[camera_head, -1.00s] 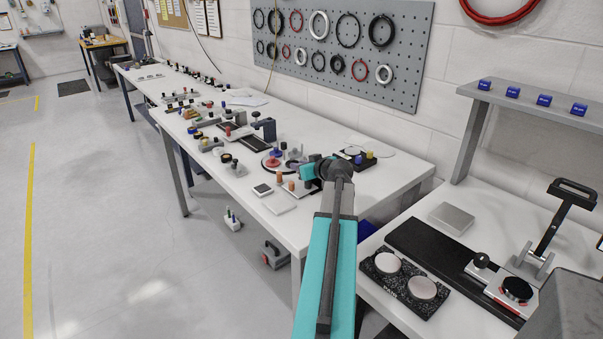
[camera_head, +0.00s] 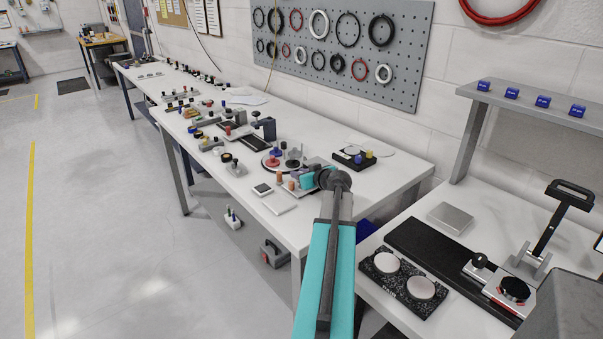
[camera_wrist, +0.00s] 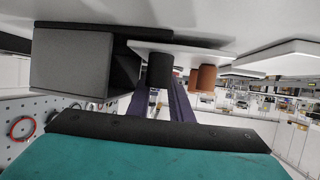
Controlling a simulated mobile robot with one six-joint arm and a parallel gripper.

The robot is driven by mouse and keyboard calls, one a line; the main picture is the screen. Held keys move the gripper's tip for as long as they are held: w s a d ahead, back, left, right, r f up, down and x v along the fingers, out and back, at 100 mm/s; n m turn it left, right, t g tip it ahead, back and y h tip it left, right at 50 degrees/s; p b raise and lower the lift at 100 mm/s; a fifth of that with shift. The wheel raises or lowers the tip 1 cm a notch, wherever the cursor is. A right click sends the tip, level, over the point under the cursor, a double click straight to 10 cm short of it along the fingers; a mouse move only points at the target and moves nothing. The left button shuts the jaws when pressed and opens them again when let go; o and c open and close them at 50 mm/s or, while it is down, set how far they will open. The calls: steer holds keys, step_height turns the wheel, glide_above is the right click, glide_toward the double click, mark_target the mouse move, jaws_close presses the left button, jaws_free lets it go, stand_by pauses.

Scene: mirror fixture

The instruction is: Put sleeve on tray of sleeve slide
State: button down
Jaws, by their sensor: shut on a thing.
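My gripper (camera_head: 307,181) is low over the near end of the long white bench, beside a small fixture with orange cylinders (camera_head: 292,185). In the wrist view, which looks upside down, its dark fingers (camera_wrist: 166,100) run up to a short dark cylinder (camera_wrist: 159,71), which seems to be the sleeve and sits against a pale plate (camera_wrist: 180,50). I cannot tell whether a gap is left there. A grey block (camera_wrist: 70,62) with a black side is close on the left. The plate and block seem part of the sleeve slide.
A round-based fixture with a red knob (camera_head: 271,161) stands just behind on the bench. A black block with a yellow knob (camera_head: 369,155) is to the right. Flat white plates (camera_head: 279,203) lie by the front edge. A second bench with a black speckled plate (camera_head: 405,287) is nearer me.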

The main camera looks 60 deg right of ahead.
steer(key=shift+f+b, duration=0.2)
steer(key=shift+b, duration=0.1)
steer(key=c, duration=1.9)
jaws_free()
steer(key=shift+o, duration=0.2)
steer(key=shift+r+p, duration=0.25)
steer(key=shift+p, duration=0.05)
steer(key=shift+b+v, duration=1.15)
steer(key=shift+v, duration=4.85)
steer(key=shift+d, duration=0.1)
